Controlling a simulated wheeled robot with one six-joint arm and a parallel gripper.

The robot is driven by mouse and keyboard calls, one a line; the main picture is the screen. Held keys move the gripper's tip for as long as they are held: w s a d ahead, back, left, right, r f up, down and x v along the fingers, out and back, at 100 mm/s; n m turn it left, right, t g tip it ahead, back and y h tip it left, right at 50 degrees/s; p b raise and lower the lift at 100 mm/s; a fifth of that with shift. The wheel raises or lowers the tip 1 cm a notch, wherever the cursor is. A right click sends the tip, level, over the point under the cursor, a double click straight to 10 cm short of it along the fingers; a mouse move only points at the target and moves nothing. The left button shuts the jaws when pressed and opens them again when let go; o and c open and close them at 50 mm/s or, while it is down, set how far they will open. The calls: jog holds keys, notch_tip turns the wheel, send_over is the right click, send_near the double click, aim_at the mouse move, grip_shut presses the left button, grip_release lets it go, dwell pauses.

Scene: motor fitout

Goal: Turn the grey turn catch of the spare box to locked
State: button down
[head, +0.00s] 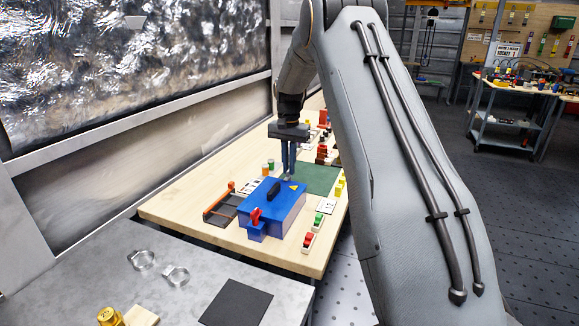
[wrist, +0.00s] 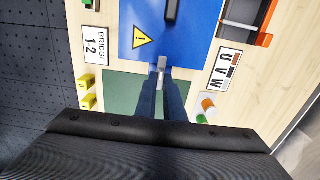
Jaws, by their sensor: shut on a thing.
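The blue spare box (head: 285,212) stands on the wooden bench with a black handle (head: 274,191) and a yellow warning triangle on its lid. In the wrist view its lid (wrist: 190,45) fills the upper middle. The small grey turn catch (wrist: 161,63) sits at the lid's edge, near the triangle (wrist: 141,38). My gripper (head: 288,176) points down at the box's far side. In the wrist view its fingers (wrist: 160,88) are shut on the grey catch, hiding part of it. I cannot tell which position the catch is in.
A red-handled blue part (head: 256,228) is at the box's near side. An orange-and-black tray (head: 220,207) lies left. A green mat (head: 322,180) lies beyond the box. Red and green switches (head: 313,233) stand right. Labels and small coloured parts surround the box.

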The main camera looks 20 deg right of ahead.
dwell(0.3)
jog(key=c, duration=1.9)
grip_release()
jog(key=shift+o, duration=0.2)
jog(key=shift+r+b, duration=1)
jog(key=shift+r, duration=2.95)
jog(key=s+a+f+n, duration=0.1)
jog(key=s+a, duration=0.2)
jog(key=s, duration=0.2)
jog(key=s+a+f+n, duration=0.2)
jog(key=s+a, duration=0.1)
jog(key=s, duration=0.3)
jog(key=s+a+f+n, duration=0.2)
jog(key=s+a, duration=0.1)
jog(key=s, duration=0.3)
jog(key=shift+a+f, duration=0.2)
jog(key=shift+a, duration=0.2)
jog(key=s+a+f+n, duration=0.1)
jog(key=s+f, duration=0.1)
jog(key=s, duration=0.4)
jog(key=s+a+f+n, duration=0.1)
jog(key=s+a+f, duration=0.1)
jog(key=s, duration=0.5)
jog(key=s+a+f+n, duration=0.1)
jog(key=s+f+n, duration=0.1)
jog(key=s, duration=0.4)
jog(key=shift+s+a+t, duration=0.3)
jog(key=shift+a, duration=0.05)
